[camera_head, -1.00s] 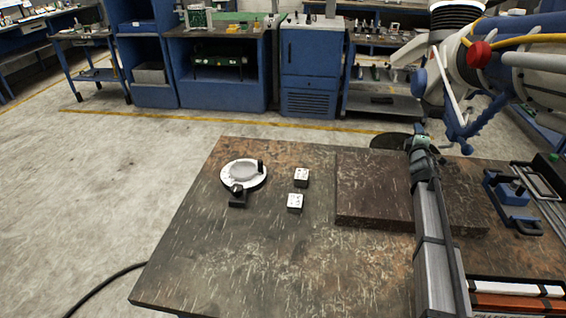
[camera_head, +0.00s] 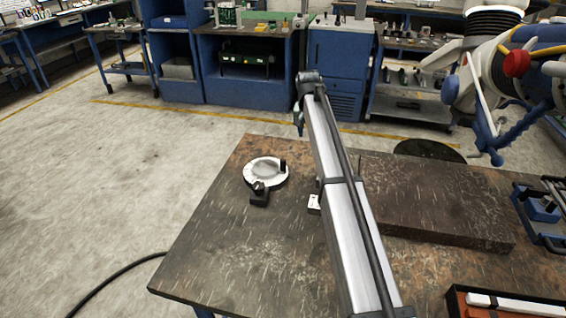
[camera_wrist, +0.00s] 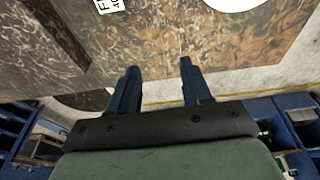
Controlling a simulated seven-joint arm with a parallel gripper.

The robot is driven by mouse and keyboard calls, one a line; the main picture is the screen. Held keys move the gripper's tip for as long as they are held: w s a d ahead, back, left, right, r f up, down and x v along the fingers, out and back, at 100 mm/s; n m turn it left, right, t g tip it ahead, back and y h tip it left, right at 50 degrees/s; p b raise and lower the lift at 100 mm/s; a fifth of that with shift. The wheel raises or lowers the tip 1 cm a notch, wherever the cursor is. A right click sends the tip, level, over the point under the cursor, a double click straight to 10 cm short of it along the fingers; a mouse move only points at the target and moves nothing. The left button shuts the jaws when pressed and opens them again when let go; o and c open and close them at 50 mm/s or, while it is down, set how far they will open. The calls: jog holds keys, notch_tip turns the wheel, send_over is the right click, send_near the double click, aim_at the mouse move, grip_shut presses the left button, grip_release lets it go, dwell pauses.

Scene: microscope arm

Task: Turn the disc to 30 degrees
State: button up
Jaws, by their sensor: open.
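The white disc (camera_head: 265,171) lies flat near the far left edge of the brown worktable. A small dark upright post stands at its right rim, and a dark block with a knob (camera_head: 259,195) sits at its front. Part of a white round shape, probably the disc, shows at the top edge of the wrist view (camera_wrist: 233,4). My gripper (camera_wrist: 158,70) is open and empty, its two dark blue fingers apart above the table's far edge. In the head view my arm reaches past the disc's right side, and the fingers (camera_head: 299,122) are small there.
A white marked cube (camera_head: 313,204) is partly hidden by my arm; a white marked piece (camera_wrist: 108,5) also shows in the wrist view. A raised dark slab (camera_head: 430,200) lies to the right. A blue-handled item (camera_head: 541,210) and a tray (camera_head: 510,302) are farther right.

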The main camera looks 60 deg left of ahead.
notch_tip(320, 180, up, 3)
jog(key=m+g+h, duration=0.1)
jog(key=g+h, duration=0.1)
send_over(283, 160)
notch_tip(283, 160, down, 14)
jog(key=shift+r, duration=0.2)
grip_shut()
dwell(0.4)
